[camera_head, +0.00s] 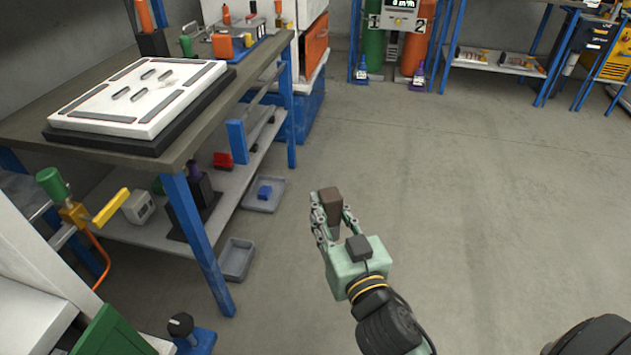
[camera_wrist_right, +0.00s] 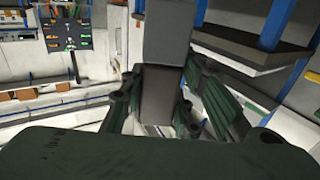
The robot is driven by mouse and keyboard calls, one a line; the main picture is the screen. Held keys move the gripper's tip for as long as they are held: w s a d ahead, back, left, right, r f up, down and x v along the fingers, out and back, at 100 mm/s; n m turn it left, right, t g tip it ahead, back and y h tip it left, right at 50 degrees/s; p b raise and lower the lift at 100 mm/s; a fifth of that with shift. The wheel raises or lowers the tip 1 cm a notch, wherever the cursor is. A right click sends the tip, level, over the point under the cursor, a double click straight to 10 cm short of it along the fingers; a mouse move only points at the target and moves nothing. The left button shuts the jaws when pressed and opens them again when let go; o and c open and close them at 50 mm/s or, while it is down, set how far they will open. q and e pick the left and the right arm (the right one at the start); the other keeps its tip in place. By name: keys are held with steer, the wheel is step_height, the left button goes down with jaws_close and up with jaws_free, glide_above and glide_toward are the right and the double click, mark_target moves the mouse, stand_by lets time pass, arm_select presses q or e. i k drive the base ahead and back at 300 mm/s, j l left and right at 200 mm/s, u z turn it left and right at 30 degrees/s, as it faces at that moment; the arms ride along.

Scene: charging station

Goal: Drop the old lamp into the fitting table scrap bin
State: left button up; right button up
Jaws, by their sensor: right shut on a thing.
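My right gripper (camera_head: 332,218) is shut on a brown, block-like thing, which I take as the old lamp (camera_head: 331,200). It is held over open floor, right of the fitting table (camera_head: 60,135). In the right wrist view the lamp (camera_wrist_right: 160,105) shows as a brownish-grey block between the dark green fingers. Two small grey open bins stand on the floor by the table: an empty-looking one (camera_head: 237,259) near the front leg, and one (camera_head: 262,206) farther back with a blue piece inside. I cannot tell which is the scrap bin. My left gripper is out of view.
A white slotted board (camera_head: 140,98) lies on the table. The blue table leg (camera_head: 198,240) stands left of the near bin. Gas cylinders (camera_head: 415,50) and a blue-legged bench (camera_head: 500,65) stand at the back. The floor (camera_head: 490,200) to the right is clear.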

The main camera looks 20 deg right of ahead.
mark_target(234, 267)
steer(key=i+l, duration=0.2)
steer(key=l, duration=0.15)
steer(key=i+l, duration=0.4)
steer(key=l, duration=0.25)
steer(key=i+l, duration=0.2)
steer(key=l, duration=0.15)
